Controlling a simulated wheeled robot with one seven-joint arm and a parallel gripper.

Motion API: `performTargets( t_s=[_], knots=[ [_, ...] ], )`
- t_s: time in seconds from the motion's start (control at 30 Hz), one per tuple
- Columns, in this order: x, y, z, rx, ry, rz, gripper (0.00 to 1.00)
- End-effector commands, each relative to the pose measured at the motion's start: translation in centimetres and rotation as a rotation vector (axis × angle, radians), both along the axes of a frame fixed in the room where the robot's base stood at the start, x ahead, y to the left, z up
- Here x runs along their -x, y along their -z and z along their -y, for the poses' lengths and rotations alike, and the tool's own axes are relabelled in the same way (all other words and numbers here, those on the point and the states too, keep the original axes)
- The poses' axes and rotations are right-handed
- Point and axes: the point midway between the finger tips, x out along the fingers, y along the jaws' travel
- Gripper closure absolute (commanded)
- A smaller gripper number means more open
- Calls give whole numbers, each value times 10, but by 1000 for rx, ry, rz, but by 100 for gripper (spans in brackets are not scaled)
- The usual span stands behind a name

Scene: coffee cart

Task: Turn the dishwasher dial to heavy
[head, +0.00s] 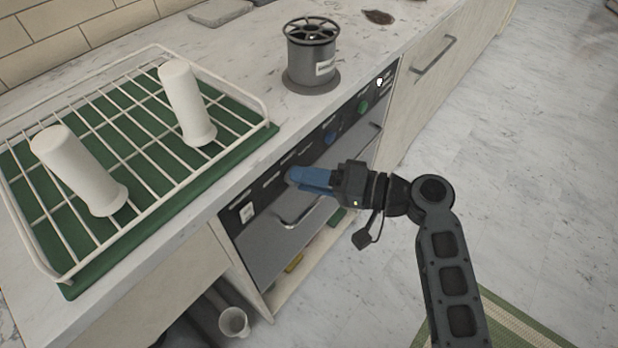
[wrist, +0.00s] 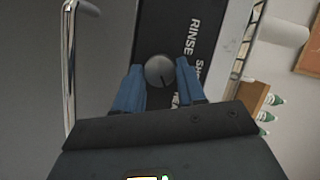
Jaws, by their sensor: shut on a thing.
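The dishwasher (head: 270,236) is set under the counter, with a dark control panel along its top. My gripper (head: 300,178) reaches the panel from the right, its blue fingers against it. In the wrist view the round grey dial (wrist: 160,69) sits between the fingertips, and my gripper (wrist: 158,80) is shut on it. A dark pointer line on the dial points down and slightly right. The panel label reads RINSE (wrist: 192,38), with a partly hidden word starting SH below and another mostly covered by the right finger. The fingers hide the dial in the head view.
A dishwasher handle (head: 300,213) runs just below the gripper; it also shows in the wrist view (wrist: 68,70). A white rack (head: 110,105) with two white cups stands on the counter. A grey spool-like canister (head: 311,60) stands near the counter edge.

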Motion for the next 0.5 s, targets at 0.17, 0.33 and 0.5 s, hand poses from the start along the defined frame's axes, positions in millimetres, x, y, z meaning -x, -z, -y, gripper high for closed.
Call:
performTargets(
  t_s=[0.17, 0.33, 0.5],
  knots=[
    [0, 2, 0, -24, 0, -35, 91],
    [0, 2, 0, -32, 0, -46, 91],
    [1, 2, 0, -34, 0, -48, 91]
  ],
)
